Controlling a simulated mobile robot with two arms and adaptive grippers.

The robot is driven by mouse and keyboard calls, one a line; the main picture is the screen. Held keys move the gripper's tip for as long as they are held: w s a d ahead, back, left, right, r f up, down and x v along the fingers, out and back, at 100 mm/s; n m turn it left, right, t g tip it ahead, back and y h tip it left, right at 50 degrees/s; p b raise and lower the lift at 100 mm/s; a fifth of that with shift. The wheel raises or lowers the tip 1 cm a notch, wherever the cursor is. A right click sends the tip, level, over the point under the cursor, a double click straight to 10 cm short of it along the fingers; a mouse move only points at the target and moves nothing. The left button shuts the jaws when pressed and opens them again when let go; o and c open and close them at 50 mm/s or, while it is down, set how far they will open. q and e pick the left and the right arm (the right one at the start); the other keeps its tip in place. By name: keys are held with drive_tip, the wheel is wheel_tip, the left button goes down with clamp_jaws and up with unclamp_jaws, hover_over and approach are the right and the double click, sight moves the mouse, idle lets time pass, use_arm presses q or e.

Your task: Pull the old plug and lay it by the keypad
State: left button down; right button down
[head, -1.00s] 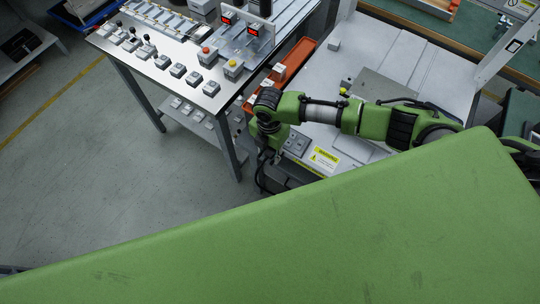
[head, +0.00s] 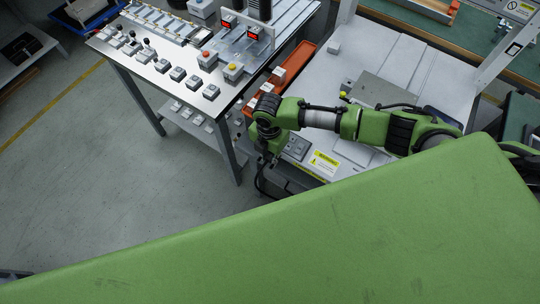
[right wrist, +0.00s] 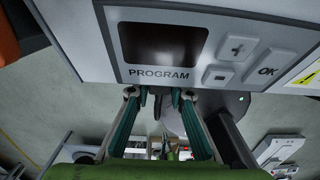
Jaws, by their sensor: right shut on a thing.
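The keypad, a grey panel with a dark screen marked PROGRAM, shows close up at the top of the right wrist view (right wrist: 262,62), with plus and OK keys. In the head view it is the small grey unit (head: 298,148) on the bench's front edge, left of the yellow label. In the head view this gripper is small and dark beneath the green wrist. My left gripper is out of view.
A steel table (head: 172,62) with switch boxes stands at the left. An orange tray (head: 288,77) lies between it and the white bench (head: 390,60). A black cable (head: 261,187) hangs near my right gripper. My green bodywork fills the head view's lower part.

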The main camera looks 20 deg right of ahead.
drive_tip(key=shift+s+a, duration=0.2)
drive_tip(key=shift+a, duration=0.15)
drive_tip(key=shift+s+a+p, duration=0.95)
drive_tip(key=shift+s+a, duration=0.05)
drive_tip(key=shift+a, duration=0.25)
idle(0.3)
wheel_tip(320, 180, up, 19)
drive_tip(key=m, duration=1.4)
hover_over(269, 159)
drive_tip(key=s+d+r+m, duration=0.2)
drive_tip(key=s+r+m, duration=0.2)
drive_tip(key=r, duration=0.3)
drive_tip(key=s+d+r+m, duration=0.3)
drive_tip(key=r+m, duration=0.4)
drive_tip(key=shift+s+d+r+m, duration=0.25)
drive_tip(key=shift+s+r+m, duration=0.05)
drive_tip(key=shift+s+r, duration=0.1)
